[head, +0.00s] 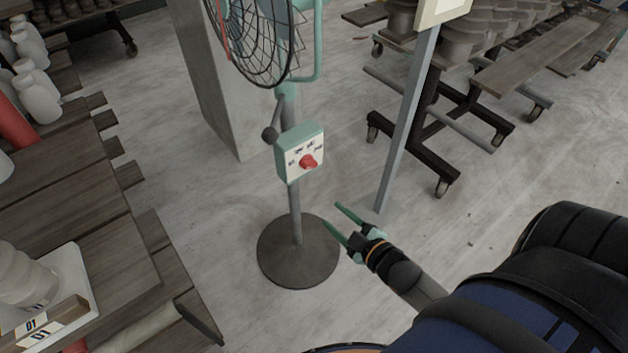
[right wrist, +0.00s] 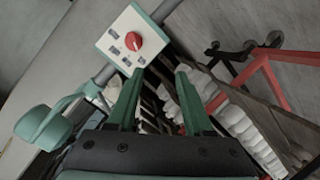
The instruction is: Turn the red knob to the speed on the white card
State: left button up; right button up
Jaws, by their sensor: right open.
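The red knob (head: 308,161) sits on the white face of a green control box (head: 300,140) on the fan's pole. Labels surround the knob but are too small to read. The knob also shows in the right wrist view (right wrist: 133,41), ahead of the fingers. My right gripper (head: 335,217) is open and empty, below and to the right of the box, apart from the knob. Its two green fingers (right wrist: 157,92) show in the right wrist view. A white card (head: 441,10) on a grey post is cut off at the top edge; its writing is not visible. My left gripper is not in view.
The fan cage (head: 255,40) rises above the box, and its round base (head: 298,252) stands on the floor. A wooden table (head: 110,250) with pots is at the left. A wheeled rack (head: 440,130) stands behind the grey post (head: 405,120). Floor around the fan base is clear.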

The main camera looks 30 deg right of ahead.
aim_at(312, 167)
pick_arm(q)
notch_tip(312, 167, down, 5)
jog(key=b, duration=0.6)
pick_arm(e)
jog(key=w+d+f+n+t+y, duration=0.1)
jog(key=w+d+n+t, duration=0.25)
jog(key=d+n, duration=0.25)
jog(key=w, duration=0.4)
jog(key=w+a+b, duration=0.1)
jog(key=w, duration=0.7)
jog(key=shift+a+f, duration=0.15)
jog(key=shift+a, duration=0.05)
jog(key=shift+w, duration=0.25)
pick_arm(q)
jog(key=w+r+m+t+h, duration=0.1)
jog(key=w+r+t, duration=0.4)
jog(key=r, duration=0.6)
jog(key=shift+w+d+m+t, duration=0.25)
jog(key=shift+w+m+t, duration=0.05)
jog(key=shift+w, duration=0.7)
pick_arm(e)
grip_shut()
